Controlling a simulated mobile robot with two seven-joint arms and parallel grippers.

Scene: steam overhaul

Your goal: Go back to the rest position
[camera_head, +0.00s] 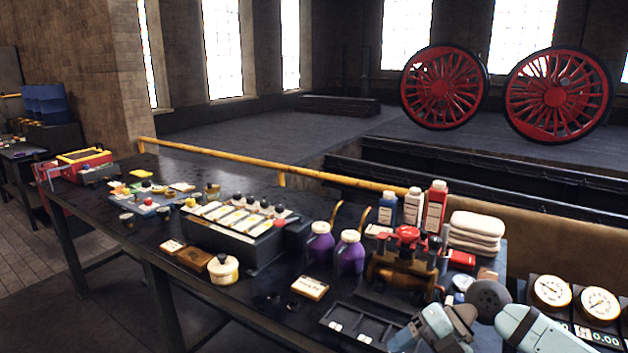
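Pale parts of my own arms show at the bottom right, in front of the workbench (130,240). A grey end with dark pieces, probably my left gripper (456,325), is over the bench's front right, by a dark slotted tray (352,325). I cannot make out its fingertips or whether anything is between them. A rounded pale link of mine is to its right, at the picture's lower edge. I cannot make out a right gripper.
The bench holds a red-topped brass valve assembly (402,262), purple bottles (349,252), several capped bottles (412,206), folded cloths (476,232), a dark rack (236,232) and a red toolbox (88,165). Gauges (551,292) stand far right. A yellow rail (270,168) runs behind.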

